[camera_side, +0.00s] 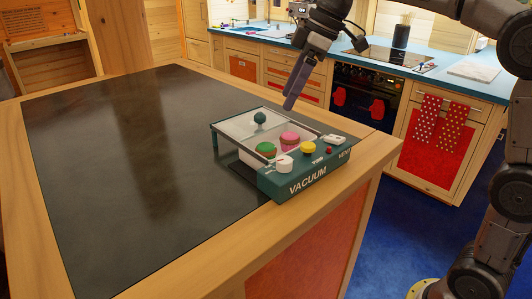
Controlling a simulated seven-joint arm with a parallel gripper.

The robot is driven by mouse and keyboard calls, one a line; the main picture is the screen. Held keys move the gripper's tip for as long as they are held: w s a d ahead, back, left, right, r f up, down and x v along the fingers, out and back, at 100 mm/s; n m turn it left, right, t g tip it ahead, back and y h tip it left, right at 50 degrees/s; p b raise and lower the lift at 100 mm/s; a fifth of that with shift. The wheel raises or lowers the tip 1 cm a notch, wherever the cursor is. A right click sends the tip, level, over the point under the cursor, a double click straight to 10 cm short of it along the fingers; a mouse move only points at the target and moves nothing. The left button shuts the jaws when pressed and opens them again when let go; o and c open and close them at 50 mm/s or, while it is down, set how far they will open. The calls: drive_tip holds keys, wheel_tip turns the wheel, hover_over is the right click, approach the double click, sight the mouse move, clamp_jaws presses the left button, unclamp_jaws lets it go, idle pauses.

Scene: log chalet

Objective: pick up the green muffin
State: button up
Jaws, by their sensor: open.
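The green muffin (266,149) sits inside a clear-sided box, the vacuum machine (308,173), near the right edge of the dark tabletop. A pink muffin (290,139) sits close to it, behind and to its right. A clear lid (240,126) with a dark green ball knob (259,117) shows over the box's back left part; I cannot tell how far it covers the muffins. My gripper (290,103) is open and empty, pointing down, above and behind the box, apart from both muffins. Its fingers overlap in this view.
The machine's teal front carries a white knob (284,163), a yellow button (308,147) and a red button (329,150). The dark tabletop (120,170) to the left is bare. A kitchen counter (466,83) with a stove runs behind.

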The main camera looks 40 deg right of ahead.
hover_over(269, 145)
drive_tip(key=s, duration=0.1)
drive_tip(key=f, duration=0.8)
drive_tip(key=shift+s+d, duration=0.1)
drive_tip(key=shift+d, duration=0.3)
drive_tip(key=shift+s+d+x, duration=0.1)
drive_tip(key=shift+d+x, duration=0.05)
drive_tip(key=shift+x, duration=1.25)
drive_tip(key=shift+s+d+x, duration=0.15)
drive_tip(key=shift+x, duration=1.2)
drive_tip(key=shift+f, duration=0.15)
drive_tip(key=c, duration=1.1)
